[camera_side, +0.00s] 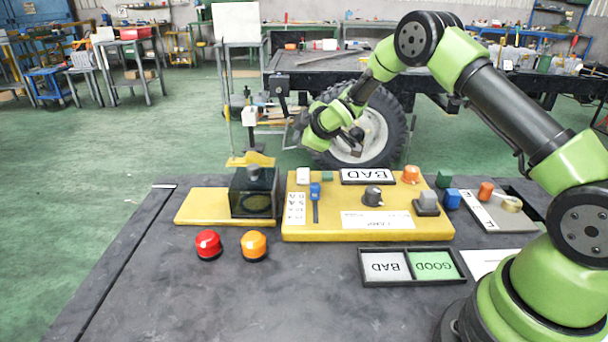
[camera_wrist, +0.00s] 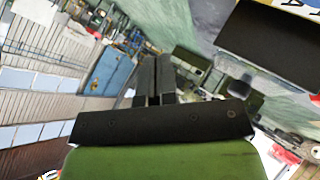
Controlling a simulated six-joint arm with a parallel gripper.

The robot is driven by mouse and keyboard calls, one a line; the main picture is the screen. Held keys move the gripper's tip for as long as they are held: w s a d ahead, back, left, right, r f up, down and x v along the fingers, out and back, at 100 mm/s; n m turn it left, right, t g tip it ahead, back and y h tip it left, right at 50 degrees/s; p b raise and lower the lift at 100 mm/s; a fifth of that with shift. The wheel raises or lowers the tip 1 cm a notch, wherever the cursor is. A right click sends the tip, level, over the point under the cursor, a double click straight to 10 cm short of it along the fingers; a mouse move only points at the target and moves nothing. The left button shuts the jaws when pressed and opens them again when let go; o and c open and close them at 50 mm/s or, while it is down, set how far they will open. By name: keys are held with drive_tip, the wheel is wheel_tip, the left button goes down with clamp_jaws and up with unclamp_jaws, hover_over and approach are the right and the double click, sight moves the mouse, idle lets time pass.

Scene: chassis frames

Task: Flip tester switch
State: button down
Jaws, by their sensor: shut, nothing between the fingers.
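The tester is a yellow board (camera_side: 300,232) on the dark table. It carries a blue lever-like part (camera_side: 315,192) at the left, a dark round knob (camera_side: 372,197) in the middle and a grey block-like part (camera_side: 427,203) at the right. I cannot tell which one is the switch or how it is set. In the wrist view my gripper (camera_wrist: 154,68) is shut and empty, its two dark fingers together. In the side view my wrist is raised above the board's back left part, apart from it; the fingers are hard to make out there.
A dark box (camera_side: 254,192) stands on a yellow base (camera_side: 200,206) at left. A red button (camera_side: 208,245) and an orange button (camera_side: 254,246) are in front. A BAD/GOOD tray (camera_side: 411,282) lies front right. Small coloured parts (camera_side: 452,199) lie at right. The table's front left is clear.

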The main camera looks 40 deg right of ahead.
sight(303, 176)
drive_tip(key=shift+w+d+f, duration=0.1)
drive_tip(key=shift+f, duration=1.1)
drive_tip(key=shift+w+d+f, duration=0.15)
drive_tip(key=shift+f, duration=1)
drive_tip(key=shift+w+d+f, duration=0.1)
drive_tip(key=shift+f, duration=1.1)
drive_tip(key=shift+f, duration=0.15)
drive_tip(key=shift+f, duration=0.5)
drive_tip(key=shift+r, duration=0.6)
drive_tip(key=shift+r, duration=0.1)
drive_tip(key=shift+s+a+r, duration=0.15)
drive_tip(key=shift+r, duration=1.05)
drive_tip(key=shift+s+a+r, duration=0.1)
drive_tip(key=shift+s+r, duration=0.05)
drive_tip(key=shift+r, duration=1.05)
